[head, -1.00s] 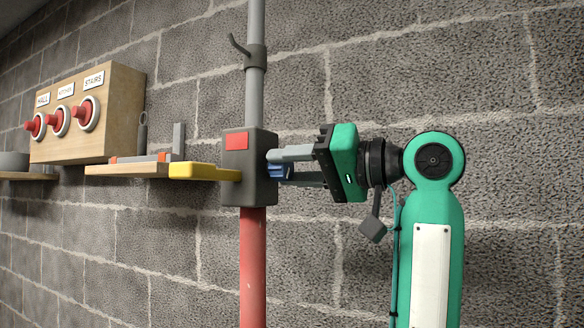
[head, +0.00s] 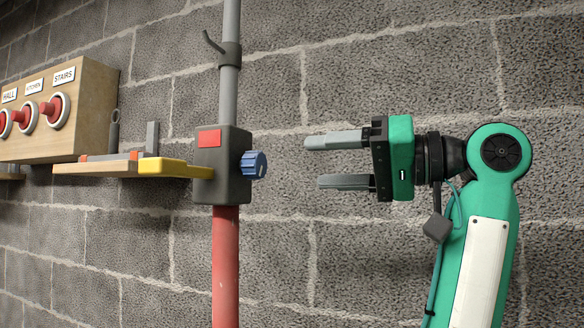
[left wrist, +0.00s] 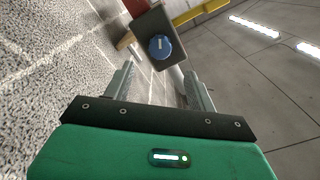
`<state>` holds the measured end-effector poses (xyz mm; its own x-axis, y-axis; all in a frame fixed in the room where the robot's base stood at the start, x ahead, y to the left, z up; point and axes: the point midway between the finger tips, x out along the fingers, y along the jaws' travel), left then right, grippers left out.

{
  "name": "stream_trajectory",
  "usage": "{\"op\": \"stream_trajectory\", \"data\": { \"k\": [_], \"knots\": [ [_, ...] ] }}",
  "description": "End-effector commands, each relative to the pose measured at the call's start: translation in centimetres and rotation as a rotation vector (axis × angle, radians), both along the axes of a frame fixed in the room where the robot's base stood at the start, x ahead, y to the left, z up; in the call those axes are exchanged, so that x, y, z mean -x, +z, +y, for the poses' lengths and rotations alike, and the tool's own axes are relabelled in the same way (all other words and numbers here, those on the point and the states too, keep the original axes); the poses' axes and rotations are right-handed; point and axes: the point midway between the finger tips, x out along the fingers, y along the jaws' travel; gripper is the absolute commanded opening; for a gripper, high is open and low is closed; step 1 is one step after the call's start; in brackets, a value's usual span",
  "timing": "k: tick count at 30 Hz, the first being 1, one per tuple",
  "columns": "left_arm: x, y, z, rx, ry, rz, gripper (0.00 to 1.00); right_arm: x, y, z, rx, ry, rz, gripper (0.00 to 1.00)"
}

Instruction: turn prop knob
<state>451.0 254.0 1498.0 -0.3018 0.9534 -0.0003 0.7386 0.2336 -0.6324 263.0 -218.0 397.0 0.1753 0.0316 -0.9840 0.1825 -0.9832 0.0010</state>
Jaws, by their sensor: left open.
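The blue prop knob (head: 253,165) sits on the right side of a dark grey block (head: 222,190) on an upright pole. My left gripper (head: 312,162) is open and empty to the right of the knob, its two fingers pointing at it with a clear gap between. In the left wrist view the knob (left wrist: 160,47) is round and blue with a pale line on its face. It lies ahead of the open fingers, between their lines, touching neither. My right gripper is not in view.
The pole is grey above (head: 229,100) and red below (head: 225,265). A yellow arm (head: 172,168) runs left from the block to a wooden shelf (head: 95,168). A wooden box with red knobs (head: 85,110) is farther left. A block wall stands behind.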

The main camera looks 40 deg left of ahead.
Motion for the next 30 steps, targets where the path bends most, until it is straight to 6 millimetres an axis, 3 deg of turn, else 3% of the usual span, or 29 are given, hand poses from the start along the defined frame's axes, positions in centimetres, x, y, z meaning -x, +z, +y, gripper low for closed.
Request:
{"op": "stream_trajectory", "data": {
  "k": [3, 9, 30],
  "knots": [
    [-0.6, 0.0, -1.9, 0.000, -0.001, 0.001, 0.57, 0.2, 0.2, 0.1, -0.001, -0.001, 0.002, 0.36],
    [-1.1, 0.0, -3.4, 0.000, 0.001, -0.001, 0.57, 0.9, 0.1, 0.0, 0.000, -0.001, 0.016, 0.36],
    [-1.1, 0.0, -3.6, 0.000, 0.001, -0.001, 0.57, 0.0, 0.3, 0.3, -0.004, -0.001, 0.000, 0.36]
  ]
}}
